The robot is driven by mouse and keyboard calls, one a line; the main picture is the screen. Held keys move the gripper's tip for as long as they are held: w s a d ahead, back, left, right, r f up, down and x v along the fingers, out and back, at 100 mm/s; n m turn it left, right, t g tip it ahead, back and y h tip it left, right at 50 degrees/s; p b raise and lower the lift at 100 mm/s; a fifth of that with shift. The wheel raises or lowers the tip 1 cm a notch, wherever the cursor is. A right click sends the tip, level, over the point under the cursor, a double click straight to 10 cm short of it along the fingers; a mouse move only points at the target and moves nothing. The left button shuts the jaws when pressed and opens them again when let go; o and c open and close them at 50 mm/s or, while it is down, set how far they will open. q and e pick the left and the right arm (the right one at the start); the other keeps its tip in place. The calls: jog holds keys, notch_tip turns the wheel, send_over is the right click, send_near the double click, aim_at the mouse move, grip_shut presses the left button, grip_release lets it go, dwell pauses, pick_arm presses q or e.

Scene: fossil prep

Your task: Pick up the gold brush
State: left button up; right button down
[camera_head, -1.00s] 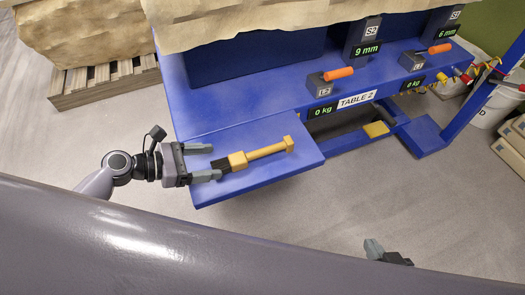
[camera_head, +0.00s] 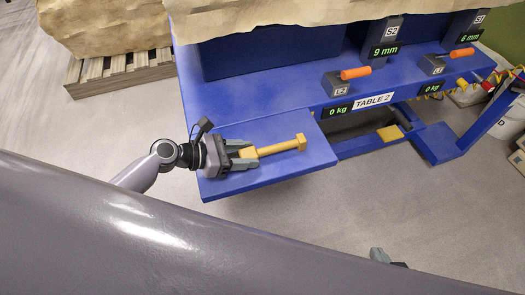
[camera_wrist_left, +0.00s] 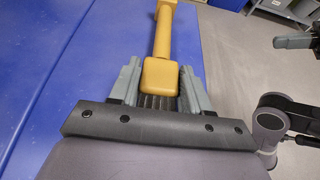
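The gold brush (camera_head: 275,149) lies on the blue pull-out shelf of table 2, its handle pointing right and slightly away. My left gripper (camera_head: 246,153) is at its bristle end, with one finger on each side of the gold head. In the left wrist view the brush (camera_wrist_left: 160,73) sits between the grey fingers of the gripper (camera_wrist_left: 160,80). The fingers appear to touch the head on both sides, and dark bristles show behind it. The brush appears to rest on the shelf. My right gripper (camera_head: 385,257) is only partly visible at the lower edge.
The blue shelf (camera_head: 315,163) juts out from the table, with bare floor (camera_head: 320,215) in front. Behind are orange-handled blocks (camera_head: 355,74) and weight displays. A large rock on a wooden pallet (camera_head: 115,70) stands at the far left.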

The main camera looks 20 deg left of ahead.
pick_arm(q)
jog(key=c, duration=0.4)
jog(key=shift+r, duration=0.15)
